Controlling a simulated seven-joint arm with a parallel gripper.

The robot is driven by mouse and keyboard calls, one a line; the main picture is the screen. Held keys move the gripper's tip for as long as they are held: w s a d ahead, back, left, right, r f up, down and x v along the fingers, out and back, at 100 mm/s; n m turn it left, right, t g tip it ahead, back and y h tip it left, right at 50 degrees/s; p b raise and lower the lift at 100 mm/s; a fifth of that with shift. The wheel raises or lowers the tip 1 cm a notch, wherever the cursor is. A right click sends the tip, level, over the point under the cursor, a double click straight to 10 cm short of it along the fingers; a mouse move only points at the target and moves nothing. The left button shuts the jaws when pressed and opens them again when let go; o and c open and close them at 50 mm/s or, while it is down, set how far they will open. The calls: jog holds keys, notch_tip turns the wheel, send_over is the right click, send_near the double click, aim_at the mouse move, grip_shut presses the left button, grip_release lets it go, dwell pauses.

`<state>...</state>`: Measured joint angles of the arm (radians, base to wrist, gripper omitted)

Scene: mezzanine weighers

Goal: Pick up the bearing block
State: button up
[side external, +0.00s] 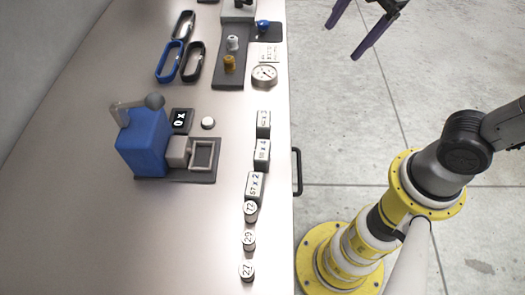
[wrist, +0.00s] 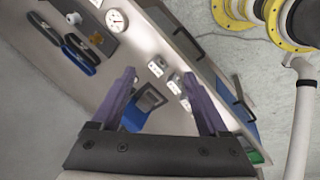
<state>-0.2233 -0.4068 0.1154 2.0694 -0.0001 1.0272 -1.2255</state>
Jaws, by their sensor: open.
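Nothing in view is plainly named a bearing block, and I cannot tell which item it is. Three pale grey blocks with printed labels, an upper one (side external: 263,123), a middle one (side external: 262,155) and a lower one (side external: 254,186), stand in a row near the table's right edge. A blue press (side external: 142,148) with a lever and a grey frame (side external: 204,155) stands left of them. My gripper (side external: 342,42) is open and empty, over the floor side in the side view. In the wrist view my gripper (wrist: 158,75) has its purple fingers apart, with the press partly behind them.
Several numbered round weights (side external: 249,240) line the front right of the table (side external: 120,240). Carabiner-like loops (side external: 193,62), a dial gauge (side external: 264,75) and a dark tray (side external: 231,83) with small cylinders lie farther back. The table's front left is clear.

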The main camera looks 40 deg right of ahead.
jog(key=w+a+f+n+g, duration=0.1)
jog(key=w+a+f+n, duration=0.15)
jog(key=a+n, duration=0.2)
jog(key=w+a+f+n+g, duration=0.2)
jog(key=w+a+n, duration=0.1)
jog(key=a, duration=0.3)
jog(key=n, duration=0.2)
send_near(262, 149)
jog(key=shift+g+h, duration=0.4)
jog(key=f, duration=0.4)
jog(key=a+f, duration=0.1)
jog(key=f, duration=0.1)
jog(key=shift+w+a, duration=0.1)
jog(key=shift+w, duration=0.2)
jog(key=shift+d+f, duration=0.15)
jog(key=shift+f, duration=1.2)
jog(key=shift+d+f, duration=0.1)
jog(key=shift+f, duration=1.25)
jog(key=shift+r, duration=0.1)
grip_shut()
